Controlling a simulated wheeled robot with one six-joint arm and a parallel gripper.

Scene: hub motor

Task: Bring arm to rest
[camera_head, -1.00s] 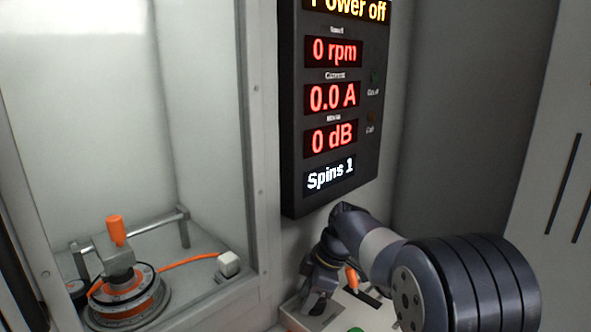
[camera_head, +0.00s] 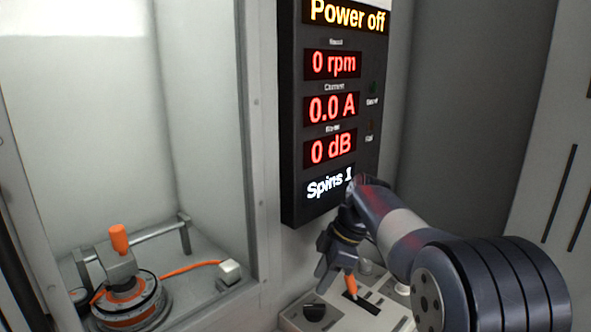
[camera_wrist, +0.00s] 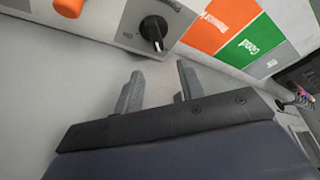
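My gripper (camera_wrist: 158,88) shows in the wrist view with its two fingers apart and nothing between them. In the head view my gripper (camera_head: 326,266) hangs below the wrist at the end of my bent arm, above the control panel (camera_head: 292,318). A black power knob (camera_wrist: 154,30) lies just beyond the fingertips in the wrist view, apart from them. The same knob shows in the head view (camera_head: 314,312), under the gripper. An orange lever handle (camera_head: 351,285) stands beside the gripper on the panel.
The display board (camera_head: 340,200) reads Power off, 0 rpm, 0.0 A, 0 dB and Spins 1. At left, the hub motor (camera_head: 128,300) sits in a walled bay. Orange (camera_wrist: 216,24) and green (camera_wrist: 252,46) labelled areas lie past the panel in the wrist view.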

